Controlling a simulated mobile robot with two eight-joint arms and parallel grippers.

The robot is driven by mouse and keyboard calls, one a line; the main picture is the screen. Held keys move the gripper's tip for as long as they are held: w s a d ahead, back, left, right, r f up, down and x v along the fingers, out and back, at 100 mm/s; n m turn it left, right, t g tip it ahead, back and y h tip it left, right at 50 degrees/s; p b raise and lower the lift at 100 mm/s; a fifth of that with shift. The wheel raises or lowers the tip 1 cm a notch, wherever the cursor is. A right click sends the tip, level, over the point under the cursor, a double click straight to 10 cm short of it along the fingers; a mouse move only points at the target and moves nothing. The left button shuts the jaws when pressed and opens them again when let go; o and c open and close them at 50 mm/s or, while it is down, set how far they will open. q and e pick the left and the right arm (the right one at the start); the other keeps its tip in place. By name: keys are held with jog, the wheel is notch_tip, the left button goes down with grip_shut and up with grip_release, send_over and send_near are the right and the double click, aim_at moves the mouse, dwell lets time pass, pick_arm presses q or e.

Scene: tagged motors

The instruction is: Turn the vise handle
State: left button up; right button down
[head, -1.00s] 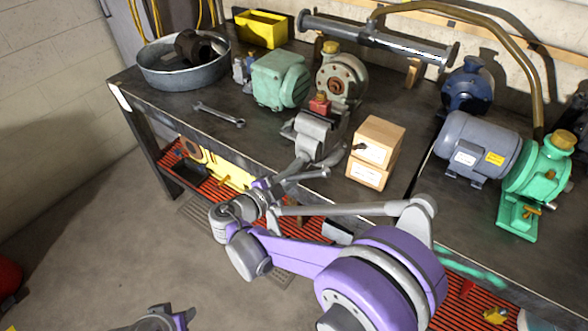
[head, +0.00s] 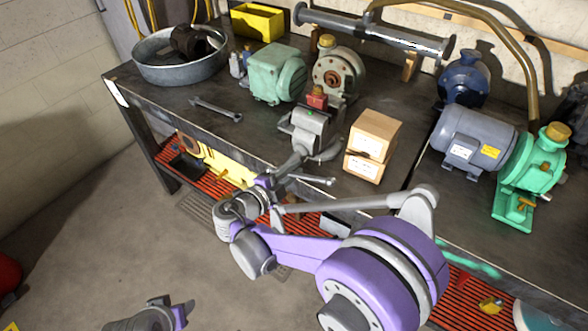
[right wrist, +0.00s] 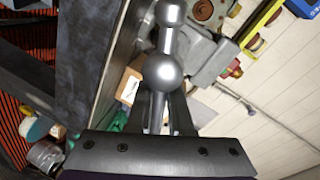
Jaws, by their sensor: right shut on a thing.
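The grey vise (head: 310,128) is mounted at the front edge of the dark workbench. Its handle is a grey metal bar (head: 313,179) below the vise body, and it also shows in the right wrist view with round knobs (right wrist: 165,74). My right gripper (head: 279,183) is at the handle and shut on it. In the right wrist view the dark fingers (right wrist: 160,112) stand on both sides of the bar, just below a knob. My left gripper (head: 168,309) is low at the left, above the floor and away from the bench; its jaws are not clear.
Green (head: 276,73) and grey motors (head: 478,138) and a metal basin (head: 180,62) stand on the bench. A red slatted shelf (head: 306,218) is below.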

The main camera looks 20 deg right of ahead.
jog(key=c, duration=1)
grip_release()
jog(key=shift+s+a+f, duration=0.1)
jog(key=shift+s+f, duration=0.1)
jog(key=shift+f, duration=0.05)
jog(key=shift+c, duration=0.2)
jog(key=shift+o, duration=1)
jog(key=shift+r, duration=0.15)
jog(key=shift+a, duration=0.1)
jog(key=v, duration=1)
jog(key=shift+s+a+b, duration=0.2)
jog(key=shift+b, duration=0.15)
jog(key=shift+r, duration=0.1)
